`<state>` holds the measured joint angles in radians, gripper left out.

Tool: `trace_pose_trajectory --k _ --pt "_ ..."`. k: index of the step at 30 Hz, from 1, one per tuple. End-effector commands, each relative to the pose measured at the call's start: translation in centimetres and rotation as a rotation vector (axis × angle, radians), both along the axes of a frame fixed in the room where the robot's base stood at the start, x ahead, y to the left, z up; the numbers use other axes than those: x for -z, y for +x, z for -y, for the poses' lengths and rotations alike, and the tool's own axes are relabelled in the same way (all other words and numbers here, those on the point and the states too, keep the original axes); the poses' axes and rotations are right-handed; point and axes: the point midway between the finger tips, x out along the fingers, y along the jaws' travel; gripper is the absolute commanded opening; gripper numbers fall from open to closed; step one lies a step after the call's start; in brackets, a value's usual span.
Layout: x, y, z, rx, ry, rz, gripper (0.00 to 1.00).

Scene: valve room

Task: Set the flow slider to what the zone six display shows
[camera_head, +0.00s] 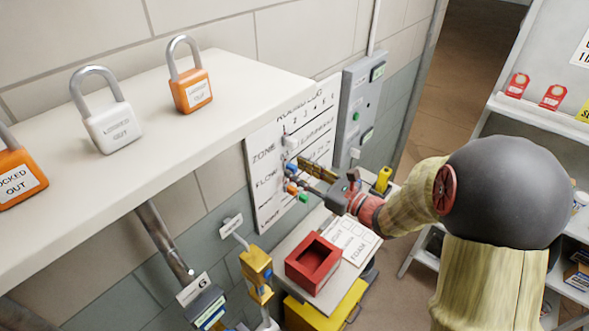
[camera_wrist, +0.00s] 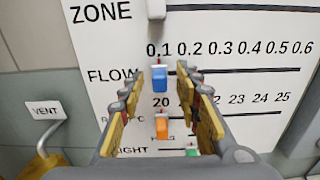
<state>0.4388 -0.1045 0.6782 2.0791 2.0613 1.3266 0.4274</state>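The white wall board (camera_head: 268,205) carries printed scales. In the wrist view the flow slider is a blue knob (camera_wrist: 159,79) at the left end of the FLOW row, just below the 0.1 mark. It also shows as a small blue knob in the head view (camera_head: 291,168). My gripper (camera_wrist: 160,84) is open, with a yellow finger on each side of the blue knob; I cannot tell whether either touches it. A grey device (camera_head: 207,308) under a card marked 6 (camera_head: 193,290) stands at the lower left of the head view; its reading is not legible.
A white knob (camera_wrist: 156,9) is above the flow row; an orange knob (camera_wrist: 161,125) and green knob (camera_wrist: 192,153) are below. Padlocks stand on the shelf (camera_head: 170,125) left of my arm. A red open box (camera_head: 314,262) sits below the board.

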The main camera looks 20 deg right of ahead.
Motion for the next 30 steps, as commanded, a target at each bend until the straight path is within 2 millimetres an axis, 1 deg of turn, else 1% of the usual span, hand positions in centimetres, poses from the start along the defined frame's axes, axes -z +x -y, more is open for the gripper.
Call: trace_pose_trajectory --k 3,6,14,30 --pt "0.1 1.0 -0.7 -0.002 -0.001 -0.001 0.33" --pt "0.0 1.4 -1.0 -0.001 -0.001 -0.001 0.33" --pt "0.0 1.5 -1.0 0.000 -0.001 -0.001 0.33" --pt "0.0 1.5 -1.0 0.000 -0.001 -0.001 0.04"
